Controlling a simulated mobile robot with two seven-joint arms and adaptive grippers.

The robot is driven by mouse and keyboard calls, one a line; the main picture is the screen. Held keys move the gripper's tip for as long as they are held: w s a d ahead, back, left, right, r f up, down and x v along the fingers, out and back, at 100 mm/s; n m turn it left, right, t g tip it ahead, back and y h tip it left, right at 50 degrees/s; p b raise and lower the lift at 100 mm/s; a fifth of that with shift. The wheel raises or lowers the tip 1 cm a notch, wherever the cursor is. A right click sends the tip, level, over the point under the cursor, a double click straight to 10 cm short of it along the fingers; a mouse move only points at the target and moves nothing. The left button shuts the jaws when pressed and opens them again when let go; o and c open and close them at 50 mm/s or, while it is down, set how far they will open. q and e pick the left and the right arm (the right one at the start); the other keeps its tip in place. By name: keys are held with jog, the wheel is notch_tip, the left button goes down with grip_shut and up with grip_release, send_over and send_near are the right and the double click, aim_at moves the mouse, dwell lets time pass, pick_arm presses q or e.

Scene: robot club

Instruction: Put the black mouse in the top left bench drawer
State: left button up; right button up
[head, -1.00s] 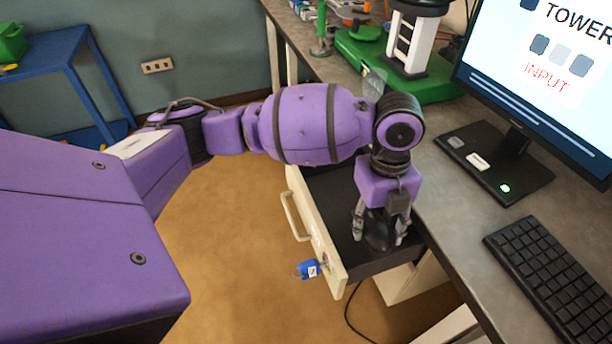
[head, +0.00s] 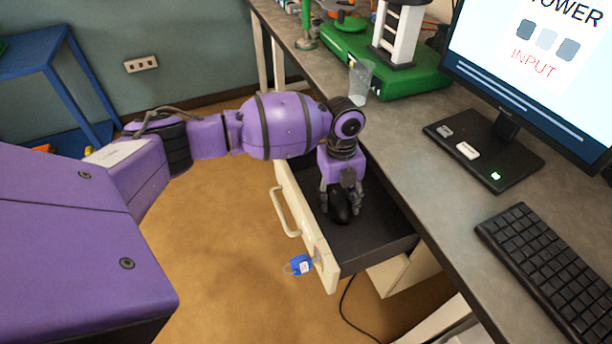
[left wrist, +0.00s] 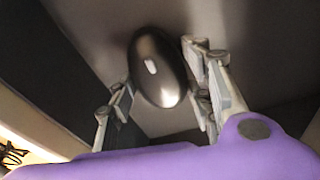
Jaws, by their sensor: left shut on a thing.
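The black mouse (head: 341,208) is between the fingers of my left gripper (head: 340,200), which is shut on it. In the left wrist view the mouse (left wrist: 158,68) shows as a dark glossy oval with a light scroll wheel, held between the two fingers (left wrist: 160,92). The gripper points down inside the open bench drawer (head: 385,238), which has a dark interior and a cream front with a handle. I cannot tell whether the mouse touches the drawer floor. My right gripper is not in view.
On the bench (head: 425,200) stand a monitor (head: 540,70), a keyboard (head: 550,270), a clear cup (head: 360,80) and a green-based machine (head: 400,75). A blue shelf (head: 40,70) stands at the far left.

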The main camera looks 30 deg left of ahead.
aim_at(337, 195)
pick_arm(q)
jog(key=shift+f, duration=0.5)
jog(key=shift+f, duration=0.1)
jog(key=o, duration=1.2)
notch_tip(337, 195, up, 12)
jog(key=w+a, duration=0.1)
